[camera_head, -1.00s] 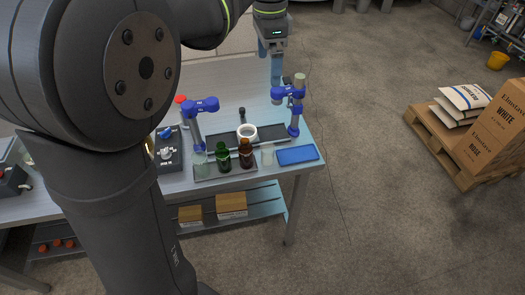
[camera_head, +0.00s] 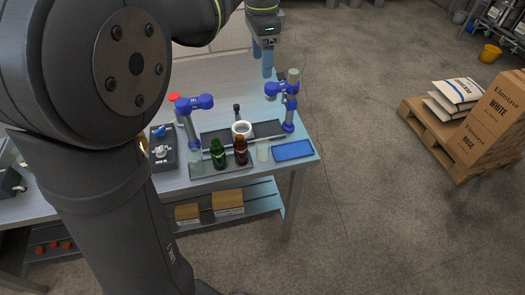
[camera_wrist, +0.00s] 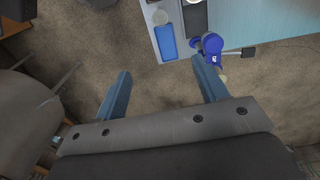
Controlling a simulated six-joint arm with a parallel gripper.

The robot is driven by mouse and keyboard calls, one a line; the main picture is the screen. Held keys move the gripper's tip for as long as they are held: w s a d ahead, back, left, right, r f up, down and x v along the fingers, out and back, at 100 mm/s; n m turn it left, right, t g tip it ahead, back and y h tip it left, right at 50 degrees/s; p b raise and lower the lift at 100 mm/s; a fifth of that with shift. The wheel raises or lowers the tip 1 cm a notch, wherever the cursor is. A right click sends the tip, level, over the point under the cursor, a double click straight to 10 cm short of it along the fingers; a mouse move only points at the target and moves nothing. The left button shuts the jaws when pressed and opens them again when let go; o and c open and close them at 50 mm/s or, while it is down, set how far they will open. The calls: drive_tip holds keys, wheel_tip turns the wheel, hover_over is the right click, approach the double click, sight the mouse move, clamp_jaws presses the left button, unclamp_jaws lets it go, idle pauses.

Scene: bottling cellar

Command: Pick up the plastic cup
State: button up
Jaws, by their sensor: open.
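A clear, pale plastic cup (camera_head: 262,151) stands upright on the table near its front right corner, between the brown bottle (camera_head: 241,150) and a blue tray (camera_head: 293,151). My gripper (camera_head: 262,60) is open and empty, high above the back right of the table and well apart from the cup. Its two blue fingers (camera_wrist: 160,68) are spread over bare floor in the wrist view.
A green bottle (camera_head: 218,153) and a clear glass stand left of the brown bottle. Blue clamp-like fixtures (camera_head: 283,89) rise behind, near a white ring (camera_head: 242,128) on a dark tray. A pallet (camera_head: 447,150) with boxes and sacks is on the floor at right.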

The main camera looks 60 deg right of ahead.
wheel_tip(320, 180, down, 14)
drive_tip(key=n, duration=0.7)
approach(263, 151)
wheel_tip(263, 151, down, 5)
drive_tip(key=d, duration=0.2)
drive_tip(key=shift+w+a+f, duration=0.1)
drive_tip(key=shift+w+f, duration=0.1)
drive_tip(key=shift+f, duration=0.85)
drive_tip(key=shift+w+d+f, duration=0.1)
drive_tip(key=shift+w+f, duration=0.1)
drive_tip(key=shift+f, duration=0.85)
drive_tip(key=shift+w+a+f, duration=0.1)
drive_tip(key=shift+w+f, duration=0.1)
drive_tip(key=shift+f, duration=0.85)
drive_tip(key=shift+c, duration=0.5)
drive_tip(key=c, duration=1)
